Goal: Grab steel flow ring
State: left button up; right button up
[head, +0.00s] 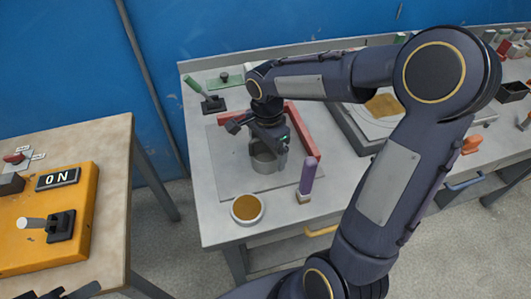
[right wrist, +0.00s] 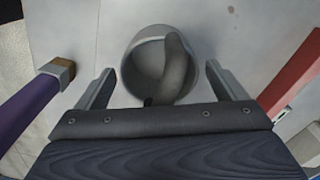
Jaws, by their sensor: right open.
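The steel flow ring (head: 266,160) is a grey, hollow, upright cylinder on a grey plate on the workbench. In the right wrist view the ring (right wrist: 130,68) shows from above, with a dark grey curved shape inside it that I cannot make out. My right gripper (head: 268,140) is above the ring, pointing down. In the right wrist view its open fingers (right wrist: 163,88) lie to the left and right of the ring, with a gap on each side. Dark parts at the lower left edge, probably my left gripper (head: 78,291), are cut off.
A purple-handled brush (head: 308,177) stands right of the ring. A bowl of yellow-brown material (head: 246,209) sits at the bench's front. A red angled bar (head: 302,135) lies behind and right. A green-handled device (head: 196,88) is at the back left. An orange switch box (head: 45,220) is on another table.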

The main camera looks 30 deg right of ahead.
jog(key=c, duration=1.2)
jog(key=shift+r, duration=0.1)
jog(key=shift+c, duration=0.2)
